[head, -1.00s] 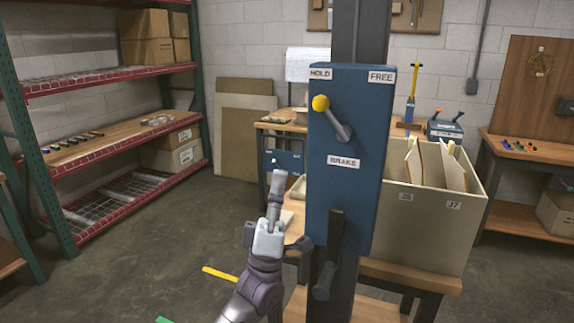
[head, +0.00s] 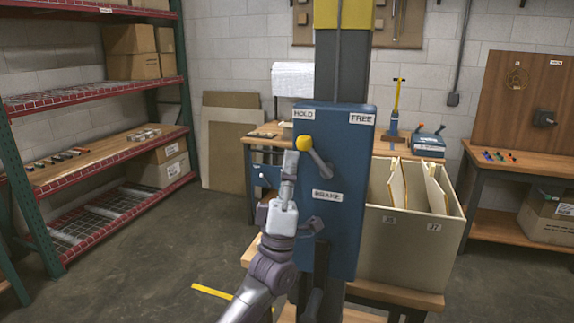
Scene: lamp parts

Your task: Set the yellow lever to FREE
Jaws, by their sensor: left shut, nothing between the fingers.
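The lever (head: 318,160) has a yellow ball knob (head: 304,143) and a grey arm. It is mounted on a blue brake panel (head: 340,235) on a dark column. The knob points up and left, under the HOLD label (head: 303,114). The FREE label (head: 361,119) is at the panel's top right. My left gripper (head: 291,158) is shut with its fingertips pointing up, just below and left of the knob. I cannot tell whether it touches the knob. My right gripper is not in view.
A dark handle (head: 317,275) hangs low on the panel. A beige bin (head: 410,255) with dividers stands right of the panel on a wooden bench. A red-edged shelf rack (head: 95,160) is at left. Open floor lies between rack and panel.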

